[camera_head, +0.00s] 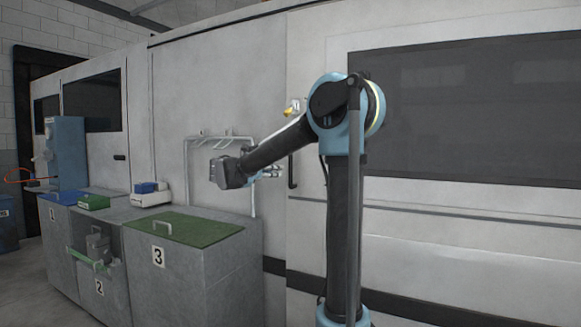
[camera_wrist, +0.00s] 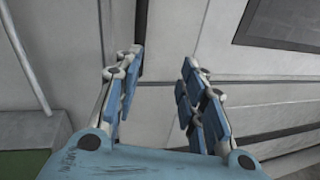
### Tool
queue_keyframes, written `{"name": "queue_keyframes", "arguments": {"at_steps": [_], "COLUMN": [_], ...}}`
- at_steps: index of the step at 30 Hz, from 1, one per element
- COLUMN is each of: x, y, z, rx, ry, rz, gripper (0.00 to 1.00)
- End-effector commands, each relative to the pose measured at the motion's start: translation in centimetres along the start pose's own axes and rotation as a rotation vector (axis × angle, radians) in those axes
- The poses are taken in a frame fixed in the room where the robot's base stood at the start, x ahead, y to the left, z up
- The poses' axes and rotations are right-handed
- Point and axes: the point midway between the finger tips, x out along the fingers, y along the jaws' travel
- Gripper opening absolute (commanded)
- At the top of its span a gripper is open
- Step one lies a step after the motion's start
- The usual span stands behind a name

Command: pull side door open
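The side door (camera_head: 420,195) is a large pale panel with a dark window, and it looks closed against the machine wall. Its black vertical handle (camera_head: 292,171) is near the door's left edge. In the wrist view a dark vertical bar (camera_wrist: 142,30), which looks like this handle, runs down beside the tip of the left finger. My gripper (camera_wrist: 160,85) is open, with its blue-padded fingers apart and nothing clamped between them. In the head view my gripper (camera_head: 268,173) is just left of the handle, partly hidden by my wrist. I cannot tell whether a finger touches the bar.
A white pipe rack (camera_head: 215,137) is on the wall behind my wrist. Grey cabinets stand at left, one with a green lid (camera_head: 185,228) and marked 3. Small blue, green and white boxes (camera_head: 150,192) sit on them. A horizontal rail (camera_head: 450,211) crosses the door.

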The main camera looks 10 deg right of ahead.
Motion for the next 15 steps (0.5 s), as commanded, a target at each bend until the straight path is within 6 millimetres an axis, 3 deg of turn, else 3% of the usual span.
{"name": "queue_keyframes", "arguments": {"at_steps": [3, 8, 15], "x": [-0.9, -1.0, 1.8], "y": [2.5, 3.5, 3.5], "z": [0.8, 1.2, 1.5], "rx": [-0.065, -0.099, -0.099], "ry": [-0.053, -0.081, -0.082], "rz": [0.023, 0.032, 0.029], "gripper": [0.37, 0.37, 0.37]}}
